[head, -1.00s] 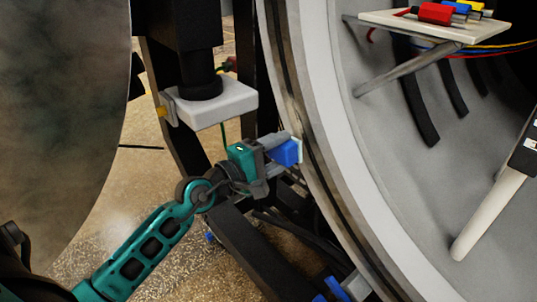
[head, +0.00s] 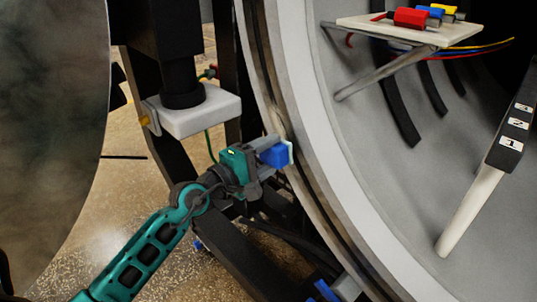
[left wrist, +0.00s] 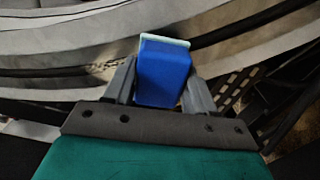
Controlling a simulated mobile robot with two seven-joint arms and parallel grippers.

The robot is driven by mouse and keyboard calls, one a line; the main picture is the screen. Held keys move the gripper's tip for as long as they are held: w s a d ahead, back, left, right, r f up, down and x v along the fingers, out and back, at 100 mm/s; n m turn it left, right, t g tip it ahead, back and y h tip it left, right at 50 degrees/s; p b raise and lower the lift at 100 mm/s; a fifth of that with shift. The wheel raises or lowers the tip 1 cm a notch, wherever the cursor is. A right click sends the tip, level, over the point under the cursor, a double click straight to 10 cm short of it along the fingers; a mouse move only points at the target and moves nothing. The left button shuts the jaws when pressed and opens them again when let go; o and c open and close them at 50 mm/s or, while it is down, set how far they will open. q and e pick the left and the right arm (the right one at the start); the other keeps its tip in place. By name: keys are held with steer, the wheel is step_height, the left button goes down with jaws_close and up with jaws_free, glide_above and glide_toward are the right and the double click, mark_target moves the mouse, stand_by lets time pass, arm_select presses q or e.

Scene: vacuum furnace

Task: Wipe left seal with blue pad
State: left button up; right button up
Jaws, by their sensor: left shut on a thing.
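My left gripper (head: 268,163) is shut on the blue pad (head: 274,156), which has a pale face at its front end. The pad's pale face is at the round flange's dark left seal (head: 301,169), on the rim's left side; it looks to touch there, though contact is hard to confirm. In the left wrist view the blue pad (left wrist: 163,78) sits between the two grey fingers, with the pale flange and dark seal band beyond it. The seal right behind the pad is hidden. My right gripper is not in view.
Inside the chamber, a pale shelf (head: 410,31) carries red, blue and yellow connectors. A numbered black block on a white rod (head: 470,210) is at right. A white block (head: 194,111) on a dark column stands left of the rim. The big round door (head: 55,130) is far left.

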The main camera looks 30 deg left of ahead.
mark_target(276, 115)
arm_select(q)
steer(key=shift+x, duration=0.9)
steer(key=shift+r, duration=0.1)
steer(key=shift+w+a+r+p, duration=0.1)
steer(key=shift+a+r+p, duration=0.3)
steer(key=shift+r+p, duration=0.25)
steer(key=shift+w+a+r+p, duration=0.1)
steer(key=shift+a+r+p, duration=0.35)
steer(key=shift+r, duration=0.35)
steer(key=shift+w+a+r+p, duration=0.25)
steer(key=shift+a+r+p, duration=0.3)
steer(key=shift+r, duration=0.6)
steer(key=shift+w+a+r+p, duration=0.25)
steer(key=shift+a+r+p, duration=0.35)
steer(key=shift+r, duration=0.6)
steer(key=shift+w+a+r+p, duration=0.3)
steer(key=shift+a+r, duration=0.4)
steer(key=shift+r, duration=0.45)
steer(key=shift+f, duration=0.1)
